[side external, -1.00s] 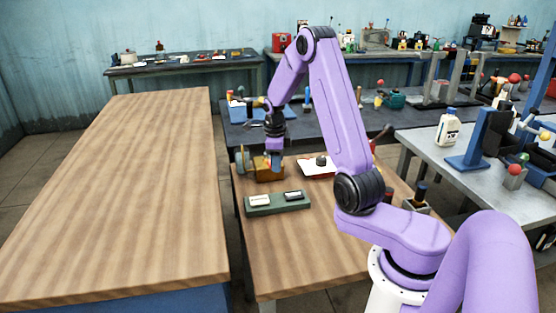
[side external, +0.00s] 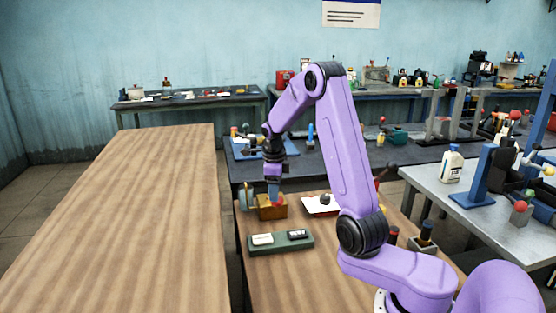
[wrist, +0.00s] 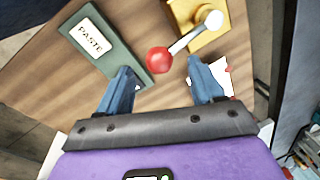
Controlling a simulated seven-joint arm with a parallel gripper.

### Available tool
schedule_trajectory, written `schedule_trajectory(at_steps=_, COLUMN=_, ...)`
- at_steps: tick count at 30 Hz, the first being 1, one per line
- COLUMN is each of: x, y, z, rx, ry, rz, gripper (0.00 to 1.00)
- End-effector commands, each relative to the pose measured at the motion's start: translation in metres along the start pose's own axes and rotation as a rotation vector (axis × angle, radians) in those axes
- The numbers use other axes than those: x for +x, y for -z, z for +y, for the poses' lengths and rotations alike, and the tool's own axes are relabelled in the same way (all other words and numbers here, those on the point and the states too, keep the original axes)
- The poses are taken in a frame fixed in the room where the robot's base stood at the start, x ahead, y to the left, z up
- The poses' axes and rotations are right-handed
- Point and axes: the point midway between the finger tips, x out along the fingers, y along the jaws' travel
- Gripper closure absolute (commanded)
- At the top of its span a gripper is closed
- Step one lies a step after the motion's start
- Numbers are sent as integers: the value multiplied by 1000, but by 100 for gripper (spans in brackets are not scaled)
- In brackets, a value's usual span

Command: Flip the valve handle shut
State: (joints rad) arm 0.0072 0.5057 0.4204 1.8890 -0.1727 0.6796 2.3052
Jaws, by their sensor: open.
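The valve handle (wrist: 184,42) is a pale lever with a red ball knob (wrist: 159,60) at its end. Its white pivot (wrist: 213,20) sits at the brass-yellow valve block (wrist: 198,12). The block (side external: 272,208) also shows in the side external view, on the wooden bench. My gripper (wrist: 160,68) is open, its two blue fingers spread on either side of the red knob as pictured. In the side external view my gripper (side external: 274,197) points down just above the block. Whether the fingers touch the knob cannot be told.
A green tray (side external: 280,249) with a white PASTE label (wrist: 87,38) lies beside the valve block. A white sheet (side external: 316,207) with a dark knob is right of the block. A larger, bare wooden table (side external: 130,220) stands at left.

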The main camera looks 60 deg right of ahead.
Motion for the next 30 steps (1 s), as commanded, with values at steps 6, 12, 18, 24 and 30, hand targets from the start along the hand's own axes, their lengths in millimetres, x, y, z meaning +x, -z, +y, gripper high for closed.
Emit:
schedule_trajectory(at_steps=6, x=-48, y=4, z=-1, rx=7, ry=-3, rz=6, gripper=34)
schedule_trajectory(at_steps=12, x=-88, y=7, z=-2, rx=14, ry=-12, rz=14, gripper=34)
schedule_trajectory(at_steps=18, x=-115, y=9, z=-2, rx=17, ry=-18, rz=20, gripper=34)
schedule_trajectory(at_steps=24, x=-125, y=10, z=-2, rx=18, ry=-22, rz=24, gripper=34)
schedule_trajectory(at_steps=30, x=-126, y=10, z=-2, rx=19, ry=-23, rz=24, gripper=34)
